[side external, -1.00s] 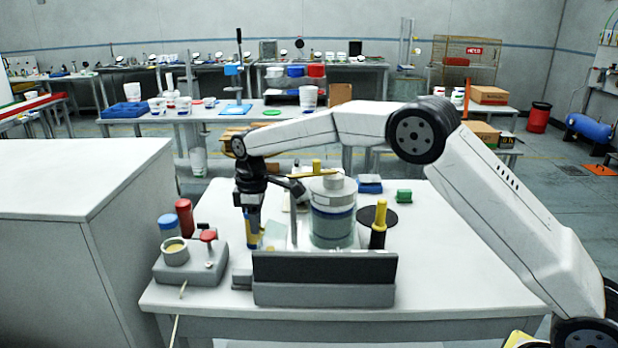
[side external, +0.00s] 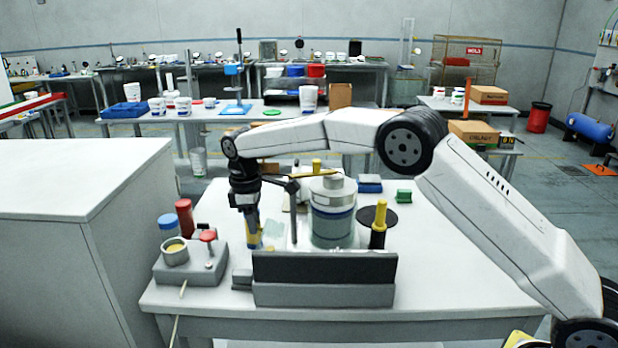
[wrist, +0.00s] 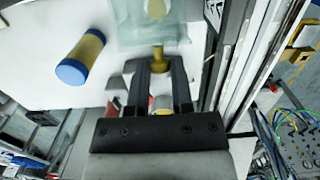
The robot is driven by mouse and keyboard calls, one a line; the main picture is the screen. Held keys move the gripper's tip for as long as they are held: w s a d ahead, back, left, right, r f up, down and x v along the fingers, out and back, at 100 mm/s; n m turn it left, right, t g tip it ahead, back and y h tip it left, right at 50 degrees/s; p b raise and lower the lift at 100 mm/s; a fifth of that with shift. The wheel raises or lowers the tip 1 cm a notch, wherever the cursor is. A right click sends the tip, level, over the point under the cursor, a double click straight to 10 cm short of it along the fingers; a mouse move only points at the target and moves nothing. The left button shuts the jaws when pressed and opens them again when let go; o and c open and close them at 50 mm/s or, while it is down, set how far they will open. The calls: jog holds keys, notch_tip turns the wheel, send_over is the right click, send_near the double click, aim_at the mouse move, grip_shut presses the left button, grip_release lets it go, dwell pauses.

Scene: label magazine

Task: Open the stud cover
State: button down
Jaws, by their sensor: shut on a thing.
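In the wrist view a clear, greenish cover (wrist: 128,28), which looks like the stud cover, lies just beyond my fingertips. A brass-coloured knob (wrist: 158,52) at its near edge sits between the tips of my gripper (wrist: 158,68), and the fingers are shut on it. In the side view my gripper (side external: 251,226) points down, slightly tilted, low over the table left of the jar. The pale clear sheet (side external: 273,232) shows just to its right. The cover's hinge and exact angle cannot be made out.
A blue-capped yellow cylinder (wrist: 80,58) is left of the fingers in the wrist view. A large jar (side external: 332,222) stands right of my gripper, a dark panel (side external: 325,268) in front. A yellow-handled tool (side external: 379,222) is farther right. A grey block with cup and red knob (side external: 190,265) is left.

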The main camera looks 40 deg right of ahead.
jog(key=shift+w+a+f+g+h, duration=0.1)
jog(key=shift+w+a+g+h, duration=0.3)
jog(key=shift+g+h, duration=0.4)
jog(key=c, duration=0.5)
grip_release()
jog(key=shift+s+d+r, duration=0.35)
jog(key=shift+s+r, duration=1.8)
jog(key=shift+s, duration=0.15)
jog(key=shift+s+d+r, duration=0.3)
jog(key=shift+s+r, duration=1.9)
jog(key=shift+s, duration=0.15)
jog(key=shift+s+d+r, duration=0.35)
jog(key=shift+s+r, duration=1.8)
jog(key=shift+s, duration=0.15)
